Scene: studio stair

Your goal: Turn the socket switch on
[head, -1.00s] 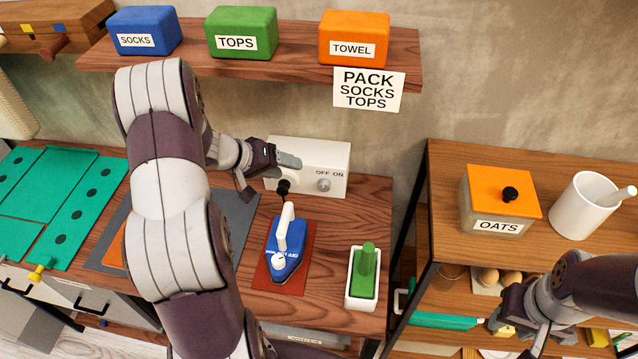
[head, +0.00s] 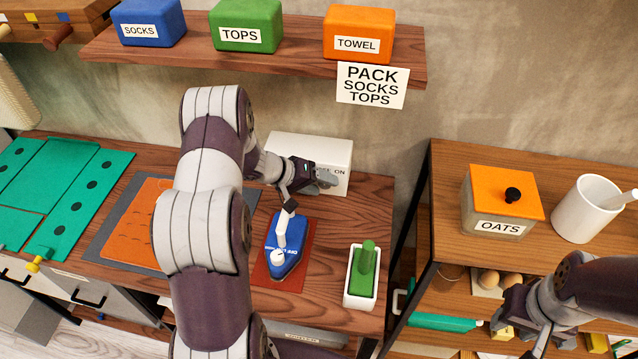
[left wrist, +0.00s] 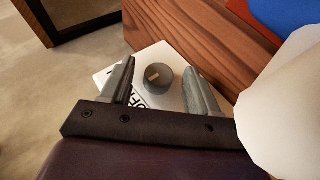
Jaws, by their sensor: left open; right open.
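In the left wrist view the round grey knob (left wrist: 158,79) with a pale pointer mark shows on the white box (left wrist: 158,56). The open fingers of my left gripper (left wrist: 160,76) stand on either side of the knob, with gaps visible. My right gripper (head: 512,325) is open and empty by the right shelf unit.
A blue iron (head: 286,250) stands on a red mat (head: 302,262) below my left gripper. A green-handled item in a white holder (head: 362,275) is to its right. The shelf (head: 150,55) above carries blue, green and orange boxes. An oats jar (head: 500,205) stands on the right unit.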

